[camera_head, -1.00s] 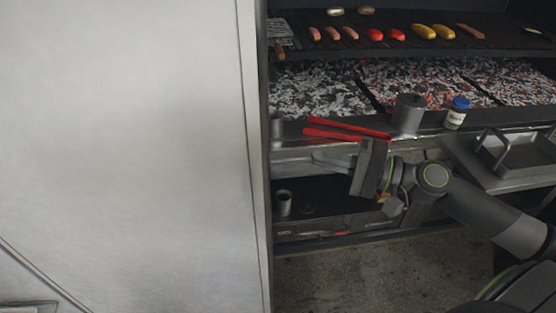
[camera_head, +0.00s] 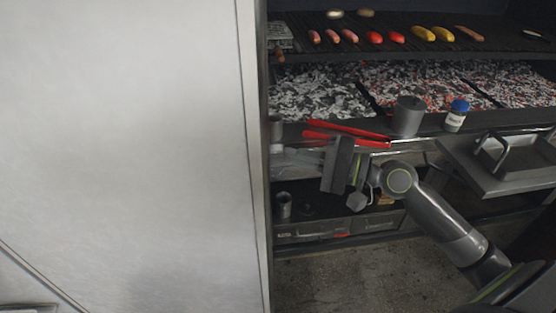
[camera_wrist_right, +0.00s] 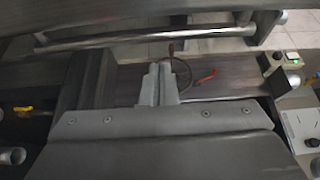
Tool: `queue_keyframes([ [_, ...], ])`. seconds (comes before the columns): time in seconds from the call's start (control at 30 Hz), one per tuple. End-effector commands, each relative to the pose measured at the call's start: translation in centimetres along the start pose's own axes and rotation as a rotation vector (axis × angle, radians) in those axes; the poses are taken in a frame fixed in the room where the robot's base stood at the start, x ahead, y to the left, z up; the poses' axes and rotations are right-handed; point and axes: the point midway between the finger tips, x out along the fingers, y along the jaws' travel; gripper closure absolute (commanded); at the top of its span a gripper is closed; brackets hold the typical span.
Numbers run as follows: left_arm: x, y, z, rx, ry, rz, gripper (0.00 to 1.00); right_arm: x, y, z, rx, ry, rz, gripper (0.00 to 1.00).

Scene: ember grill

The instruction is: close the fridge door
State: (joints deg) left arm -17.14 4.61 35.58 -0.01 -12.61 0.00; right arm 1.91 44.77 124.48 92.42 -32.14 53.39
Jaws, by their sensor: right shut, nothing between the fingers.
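A large pale metal panel (camera_head: 120,140), which looks like the fridge door, fills the left part of the head view. Its upright edge (camera_head: 255,160) faces the grill; how far it stands open cannot be told. My right gripper (camera_head: 290,156) is just to the right of this edge, pointing left, in front of the grill's front ledge. Its fingers (camera_wrist_right: 158,88) are shut and empty in the wrist view. Whether they touch the panel cannot be told. My left gripper is not in view.
The grill grate (camera_head: 400,40) holds sausages and peppers above the embers (camera_head: 420,85). Red tongs (camera_head: 345,132), a metal cup (camera_head: 407,116) and a blue-capped jar (camera_head: 456,114) are on the ledge. A metal tray (camera_head: 500,180) sticks out at right. A metal bar (camera_wrist_right: 150,36) crosses the wrist view.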

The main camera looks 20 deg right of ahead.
Motion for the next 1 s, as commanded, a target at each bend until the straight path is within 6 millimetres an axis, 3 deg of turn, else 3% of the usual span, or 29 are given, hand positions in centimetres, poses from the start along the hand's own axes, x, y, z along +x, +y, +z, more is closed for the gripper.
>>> queue_keyframes([
  [0.37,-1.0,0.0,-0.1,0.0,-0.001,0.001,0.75,4.2,-0.1,0.1,0.003,-0.001,-0.003,1.0],
  [0.63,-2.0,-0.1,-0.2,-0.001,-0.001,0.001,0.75,3.0,0.0,3.2,0.002,0.0,0.001,1.0],
  [1.0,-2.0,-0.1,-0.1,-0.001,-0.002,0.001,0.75,2.8,0.0,3.8,0.001,0.001,0.001,1.0],
])
